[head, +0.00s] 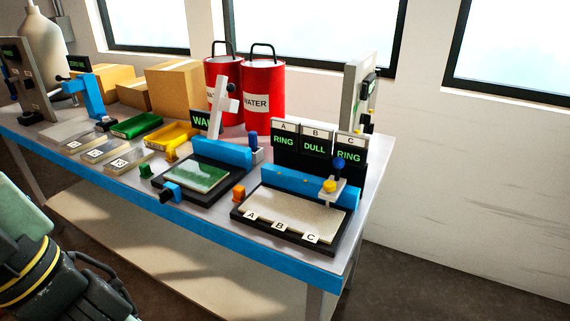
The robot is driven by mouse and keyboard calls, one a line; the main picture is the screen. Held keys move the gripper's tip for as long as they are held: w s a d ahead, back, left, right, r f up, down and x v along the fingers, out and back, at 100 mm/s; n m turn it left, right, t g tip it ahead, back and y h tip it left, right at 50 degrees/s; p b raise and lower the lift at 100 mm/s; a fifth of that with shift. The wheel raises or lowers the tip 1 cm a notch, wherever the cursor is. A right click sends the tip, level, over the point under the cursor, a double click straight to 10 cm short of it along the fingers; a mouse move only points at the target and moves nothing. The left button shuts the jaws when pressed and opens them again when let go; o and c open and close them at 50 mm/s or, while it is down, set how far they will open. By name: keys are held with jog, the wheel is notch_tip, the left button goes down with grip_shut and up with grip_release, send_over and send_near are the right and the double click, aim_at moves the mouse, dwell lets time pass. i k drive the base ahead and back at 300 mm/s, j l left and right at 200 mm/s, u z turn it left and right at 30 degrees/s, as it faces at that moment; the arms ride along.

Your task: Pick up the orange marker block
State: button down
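The orange marker block (239,193) is small and stands on the table between two black-framed trays, close to the table's blue front edge. Nothing covers it in the head view. My gripper (108,292) seems to be the dark end of my arm at the lower left, cut off by the frame's bottom edge. It is well apart from the block, in front of the table. Its fingertips are not clear, so I cannot tell whether it is open or shut.
Left of the block is a tray with a green plate (204,177); right is a tray (285,216) labelled A, B, C. Red water cans (263,88) and cardboard boxes (176,88) stand behind.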

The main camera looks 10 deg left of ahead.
aim_at(240, 192)
jog(key=j+z, duration=0.7)
jog(key=k+j+z, duration=0.15)
jog(key=j+z, duration=0.2)
